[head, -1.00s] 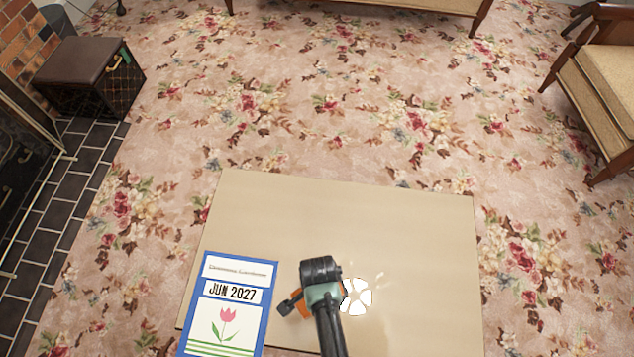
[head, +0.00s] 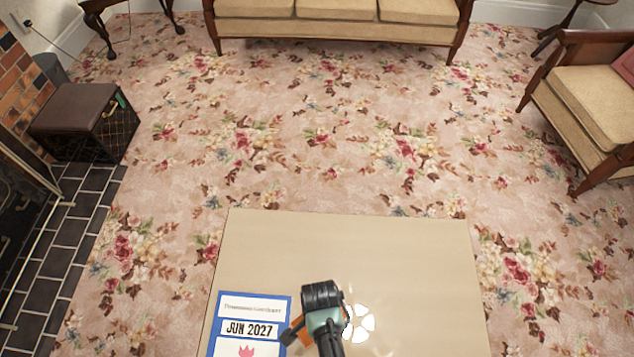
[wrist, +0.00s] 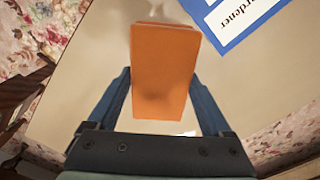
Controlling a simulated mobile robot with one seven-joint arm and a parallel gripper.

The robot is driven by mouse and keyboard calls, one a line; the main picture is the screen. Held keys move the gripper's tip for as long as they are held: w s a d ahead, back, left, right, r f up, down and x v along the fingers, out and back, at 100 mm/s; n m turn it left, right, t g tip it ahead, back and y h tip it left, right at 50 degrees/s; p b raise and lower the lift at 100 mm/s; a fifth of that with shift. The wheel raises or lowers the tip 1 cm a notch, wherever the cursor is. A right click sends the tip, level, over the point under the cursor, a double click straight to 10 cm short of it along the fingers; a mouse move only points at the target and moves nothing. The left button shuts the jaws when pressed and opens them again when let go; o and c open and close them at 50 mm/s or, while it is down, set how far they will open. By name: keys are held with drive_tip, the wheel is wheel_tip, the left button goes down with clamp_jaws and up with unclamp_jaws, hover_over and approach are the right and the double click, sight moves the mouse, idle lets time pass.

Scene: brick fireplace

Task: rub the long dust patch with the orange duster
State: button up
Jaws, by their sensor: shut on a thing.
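My gripper (wrist: 160,85) is shut on the orange duster (wrist: 165,72), a flat orange block between its two blue fingers. In the head view my gripper (head: 305,328) is over the front part of the beige tabletop (head: 400,250), and a bit of the duster (head: 292,332) shows at its left. A white petal-shaped mark (head: 358,323) lies on the tabletop just right of the gripper. A whitish mark (wrist: 157,8) also shows past the duster's far end in the wrist view. I cannot tell whether either is the long dust patch. Whether the duster touches the tabletop is unclear.
A blue-bordered calendar card (head: 213,342) marked JUN 2027 lies on the tabletop left of the gripper. The tabletop behind and to the right is clear. A sofa (head: 337,12), an armchair (head: 590,110) and a brown box (head: 85,120) stand farther off on flowered carpet.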

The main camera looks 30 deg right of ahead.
wheel_tip(320, 180, up, 2)
drive_tip(key=shift+r+p, duration=0.2)
drive_tip(key=shift+p, duration=0.65)
drive_tip(key=shift+w, duration=0.1)
